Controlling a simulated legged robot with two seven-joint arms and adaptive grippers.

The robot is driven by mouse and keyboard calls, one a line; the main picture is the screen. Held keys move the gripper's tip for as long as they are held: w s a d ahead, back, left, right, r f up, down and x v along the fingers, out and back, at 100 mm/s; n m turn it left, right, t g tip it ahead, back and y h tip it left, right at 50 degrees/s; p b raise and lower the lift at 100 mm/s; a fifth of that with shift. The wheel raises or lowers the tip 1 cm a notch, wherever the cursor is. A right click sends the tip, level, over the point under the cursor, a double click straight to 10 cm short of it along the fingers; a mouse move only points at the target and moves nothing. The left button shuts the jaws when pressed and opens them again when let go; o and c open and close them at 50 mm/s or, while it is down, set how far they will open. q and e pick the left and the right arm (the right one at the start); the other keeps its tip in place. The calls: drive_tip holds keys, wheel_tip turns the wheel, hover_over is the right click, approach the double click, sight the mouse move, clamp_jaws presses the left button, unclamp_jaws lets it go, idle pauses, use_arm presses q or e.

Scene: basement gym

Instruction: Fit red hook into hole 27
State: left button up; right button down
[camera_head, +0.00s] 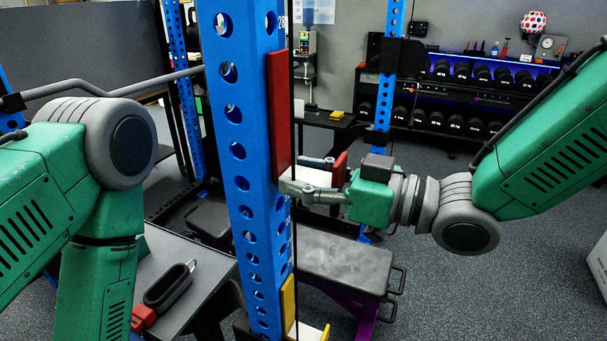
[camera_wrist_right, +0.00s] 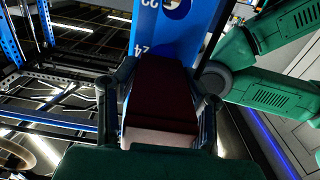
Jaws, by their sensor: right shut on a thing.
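The red hook (camera_head: 279,117) is upright, its long red back plate along the right side of the blue post (camera_head: 238,170). Its pale arm and short red end piece (camera_head: 340,163) extend to the right. My right gripper (camera_head: 308,180) is shut on the hook's lower part, close to the post. In the right wrist view the dark red hook (camera_wrist_right: 160,90) sits between my two fingers, in front of the blue post (camera_wrist_right: 165,28). Whether its peg is in a hole is hidden. The number of hole 27 is not readable. My left gripper is out of view; only its arm shows.
A yellow hook (camera_head: 289,303) is on the post lower down. A black bench (camera_head: 345,262) stands behind the post. A grey table (camera_head: 205,262) at lower left bears a black looped object (camera_head: 168,287). Dumbbell racks (camera_head: 470,90) line the back wall.

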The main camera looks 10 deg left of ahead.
drive_tip(key=c, duration=0.9)
unclamp_jaws()
drive_tip(key=shift+a, duration=0.1)
drive_tip(key=shift+f, duration=0.1)
drive_tip(key=v, duration=1.2)
drive_tip(key=shift+w, duration=0.1)
